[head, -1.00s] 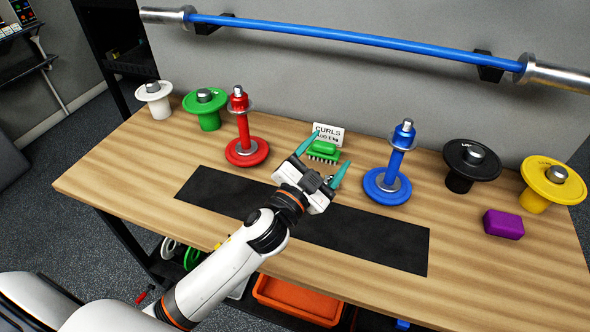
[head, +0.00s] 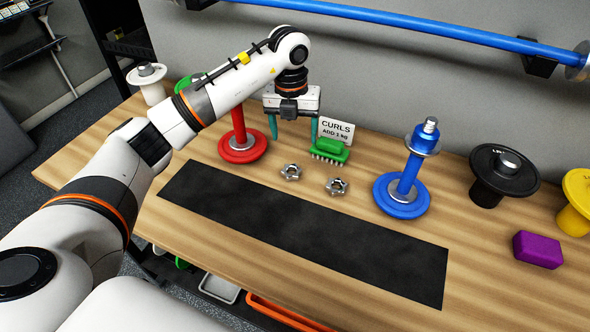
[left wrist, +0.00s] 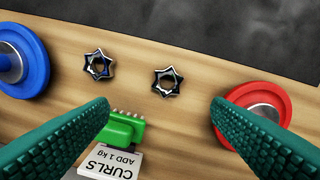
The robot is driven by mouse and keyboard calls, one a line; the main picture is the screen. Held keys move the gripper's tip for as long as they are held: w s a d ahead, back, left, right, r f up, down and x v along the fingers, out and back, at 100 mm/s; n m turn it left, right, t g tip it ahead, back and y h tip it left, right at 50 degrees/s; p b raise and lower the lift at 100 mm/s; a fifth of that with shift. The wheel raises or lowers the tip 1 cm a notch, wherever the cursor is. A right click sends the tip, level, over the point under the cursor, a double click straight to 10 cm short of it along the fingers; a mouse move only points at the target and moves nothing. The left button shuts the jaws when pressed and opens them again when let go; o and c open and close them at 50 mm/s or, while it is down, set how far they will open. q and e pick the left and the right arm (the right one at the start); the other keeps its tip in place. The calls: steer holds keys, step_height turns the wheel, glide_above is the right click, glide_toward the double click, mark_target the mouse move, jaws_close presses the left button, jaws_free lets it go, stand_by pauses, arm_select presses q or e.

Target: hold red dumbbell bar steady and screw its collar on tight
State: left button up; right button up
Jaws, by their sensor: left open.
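The red dumbbell bar (head: 238,120) stands upright on its red plate (head: 243,148) at the left of the table. Its top is hidden behind my left arm. In the left wrist view the red plate (left wrist: 262,98) lies at the right, partly behind a finger. Two silver star collars lie loose on the wood: a left one (head: 291,172) and a right one (head: 337,186). Both show in the left wrist view, one (left wrist: 167,81) nearer the red plate, one (left wrist: 98,66) nearer the blue. My left gripper (head: 293,136) points down, open and empty, above the table behind the collars. My right gripper is out of view.
A green brush (head: 330,151) and a "CURLS ADD 1 kg" card (head: 337,130) stand close right of the gripper. A blue dumbbell (head: 407,180) stands farther right, then a black weight (head: 500,178) and purple block (head: 538,250). The black mat (head: 310,235) is clear.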

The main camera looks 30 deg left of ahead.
arm_select(q)
steer(key=shift+a+r+y, duration=0.25)
steer(key=shift+a+y, duration=0.05)
steer(key=shift+a, duration=0.3)
steer(key=shift+f, duration=0.1)
steer(key=p, duration=0.2)
glide_above(293, 167)
steer(key=s, duration=0.1)
step_height(293, 167, down, 6)
steer(key=shift+a, duration=0.1)
steer(key=shift+f, duration=0.35)
